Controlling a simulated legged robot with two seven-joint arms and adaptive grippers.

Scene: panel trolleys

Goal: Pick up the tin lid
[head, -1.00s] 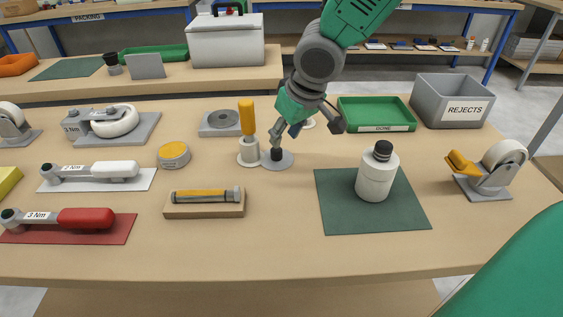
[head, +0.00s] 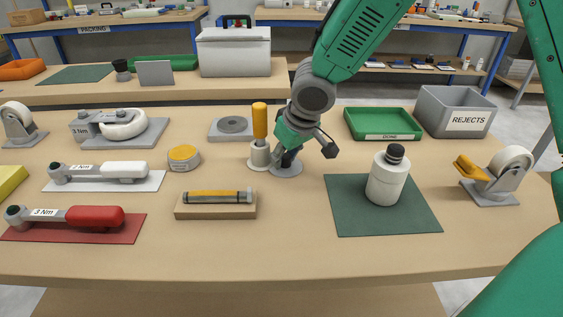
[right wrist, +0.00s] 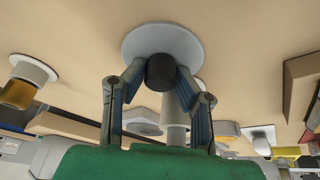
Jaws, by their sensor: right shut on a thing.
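The tin lid (head: 285,171) is a flat grey disc with a black knob. It appears to lie on the bench, right of a yellow-handled tool (head: 260,122) in a white holder. My right gripper (head: 289,158) points down over it and is shut on the knob, partly hiding it in the head view. In the right wrist view the pale disc of the tin lid (right wrist: 150,36) lies beyond my fingertips. The fingers of my right gripper (right wrist: 161,76) are on both sides of the black knob. My left gripper is not in view.
A white bottle with a black cap (head: 387,178) stands on a green mat (head: 350,215) to the right. A green tray (head: 382,122) and a grey rejects bin (head: 430,115) are behind. A yellow tin (head: 183,158) and a wooden block (head: 215,211) are left. Bare bench lies in front.

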